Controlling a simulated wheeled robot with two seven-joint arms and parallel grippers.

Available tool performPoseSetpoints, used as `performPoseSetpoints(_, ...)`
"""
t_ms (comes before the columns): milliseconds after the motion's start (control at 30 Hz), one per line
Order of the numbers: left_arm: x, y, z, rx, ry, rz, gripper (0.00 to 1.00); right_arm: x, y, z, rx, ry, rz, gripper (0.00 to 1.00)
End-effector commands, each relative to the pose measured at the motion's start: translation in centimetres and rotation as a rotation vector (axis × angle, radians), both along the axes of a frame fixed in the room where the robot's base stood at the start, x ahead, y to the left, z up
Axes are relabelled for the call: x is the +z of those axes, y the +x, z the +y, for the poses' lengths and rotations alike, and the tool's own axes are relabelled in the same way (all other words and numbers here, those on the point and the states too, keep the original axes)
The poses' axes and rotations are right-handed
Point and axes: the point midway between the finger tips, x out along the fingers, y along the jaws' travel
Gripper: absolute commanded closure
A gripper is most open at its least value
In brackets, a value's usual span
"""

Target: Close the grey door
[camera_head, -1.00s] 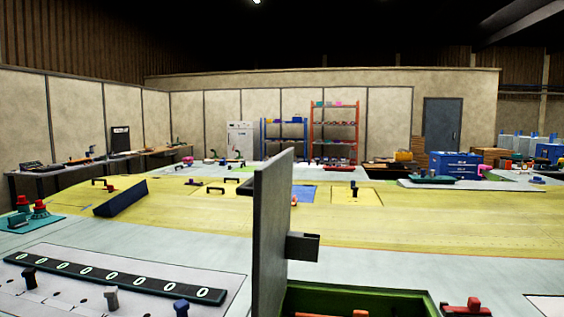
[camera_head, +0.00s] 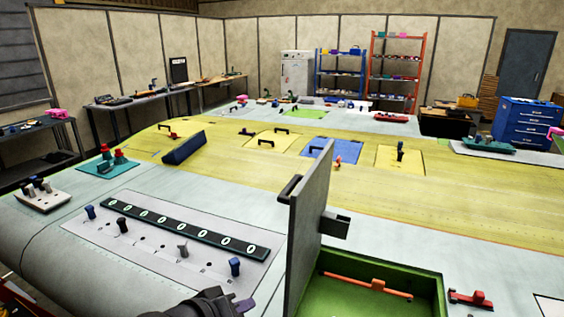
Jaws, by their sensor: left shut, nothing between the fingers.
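The grey door (camera_head: 308,225) stands open and upright at the left edge of a green-lined compartment (camera_head: 345,290) sunk in the work surface. A dark bar handle (camera_head: 290,188) juts from its left face, and a dark block (camera_head: 335,225) juts from its right face. An orange bar (camera_head: 365,285) lies inside the compartment. My left gripper (camera_head: 243,306) is at the bottom edge, left of the door and apart from it, shut and empty; part of it is cut off by the frame. My right gripper is not in view.
A dark strip with white rings (camera_head: 180,225) and several small knobs lie left of the door. A red clamp-like part (camera_head: 470,298) sits right of the compartment. A dark blue wedge (camera_head: 184,147) stands on the yellow surface (camera_head: 450,200). The surface beyond the compartment is mostly clear.

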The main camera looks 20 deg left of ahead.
Motion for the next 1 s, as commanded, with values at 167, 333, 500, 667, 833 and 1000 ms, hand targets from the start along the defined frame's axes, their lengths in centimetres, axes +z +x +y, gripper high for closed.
performPoseSetpoints(167,11.9,4.0,3.9,0.157,-0.543,-0.300,1.00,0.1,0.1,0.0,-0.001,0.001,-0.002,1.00)
performPoseSetpoints(333,14.8,4.8,4.8,0.169,-0.693,-0.361,1.00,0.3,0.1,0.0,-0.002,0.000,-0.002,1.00)
performPoseSetpoints(500,14.8,7.8,4.0,0.170,-0.693,-0.357,1.00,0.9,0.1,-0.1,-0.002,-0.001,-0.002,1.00)
performPoseSetpoints(667,14.7,11.2,2.9,0.169,-0.691,-0.355,1.00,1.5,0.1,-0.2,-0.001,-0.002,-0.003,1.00)
performPoseSetpoints(833,14.6,14.1,1.5,0.167,-0.688,-0.353,1.00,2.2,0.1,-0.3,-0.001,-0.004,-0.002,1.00)
performPoseSetpoints(1000,14.5,13.8,-1.0,0.169,-0.687,-0.352,1.00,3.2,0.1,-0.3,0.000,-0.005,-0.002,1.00)
